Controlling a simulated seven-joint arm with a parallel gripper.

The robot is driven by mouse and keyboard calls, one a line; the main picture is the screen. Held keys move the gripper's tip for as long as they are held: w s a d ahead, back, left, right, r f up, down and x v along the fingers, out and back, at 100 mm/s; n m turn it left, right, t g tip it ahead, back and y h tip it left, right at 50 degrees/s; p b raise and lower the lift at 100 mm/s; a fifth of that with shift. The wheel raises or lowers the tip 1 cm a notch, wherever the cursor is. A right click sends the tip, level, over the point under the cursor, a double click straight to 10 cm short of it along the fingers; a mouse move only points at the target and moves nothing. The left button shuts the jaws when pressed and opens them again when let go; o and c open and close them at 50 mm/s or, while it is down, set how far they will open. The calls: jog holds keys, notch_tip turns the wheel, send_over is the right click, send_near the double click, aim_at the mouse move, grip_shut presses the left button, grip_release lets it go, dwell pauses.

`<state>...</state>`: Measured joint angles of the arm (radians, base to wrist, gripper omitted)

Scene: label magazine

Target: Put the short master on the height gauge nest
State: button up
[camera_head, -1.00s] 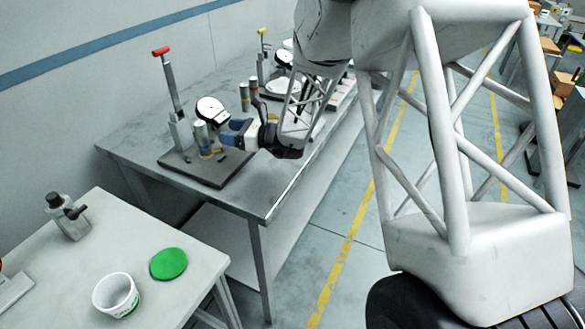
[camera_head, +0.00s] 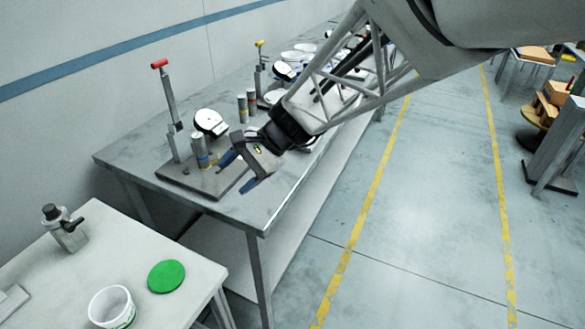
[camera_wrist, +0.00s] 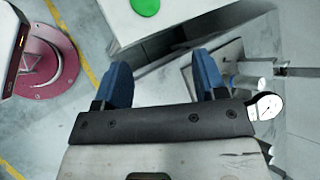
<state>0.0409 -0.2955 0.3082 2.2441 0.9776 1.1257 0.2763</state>
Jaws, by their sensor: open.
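The height gauge (camera_head: 169,100) has a red-topped post and a round white dial (camera_head: 210,122) on a dark base plate (camera_head: 232,182). Grey cylinders with yellow and blue bands (camera_head: 200,152) stand upright on the plate below the dial. I cannot tell which is the short master, and the nest is not clear. My gripper (camera_head: 232,176) is open and empty, at the plate's right side, apart from the cylinders. In the wrist view my gripper (camera_wrist: 161,62) has its fingers wide apart; the dial (camera_wrist: 267,105) lies to their right.
Two banded cylinders (camera_head: 247,105) stand behind the plate, with a yellow-topped gauge (camera_head: 259,68) and more dials beyond. A nearer table holds a green disc (camera_head: 166,276), a white tub (camera_head: 112,307) and a grey bottle-like item (camera_head: 65,228). The bench's front corner is bare.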

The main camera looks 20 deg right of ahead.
jog(key=s+d+r+n+t+h, duration=0.1)
jog(key=s+d+n+h, duration=0.4)
jog(key=s, duration=0.4)
jog(key=s+d+r+n+t+h, duration=0.1)
jog(key=s+d+n+h, duration=0.3)
jog(key=s, duration=0.5)
jog(key=d+r, duration=0.1)
jog(key=d, duration=0.1)
jog(key=shift+d+n+h, duration=0.35)
jog(key=shift+n+h, duration=0.05)
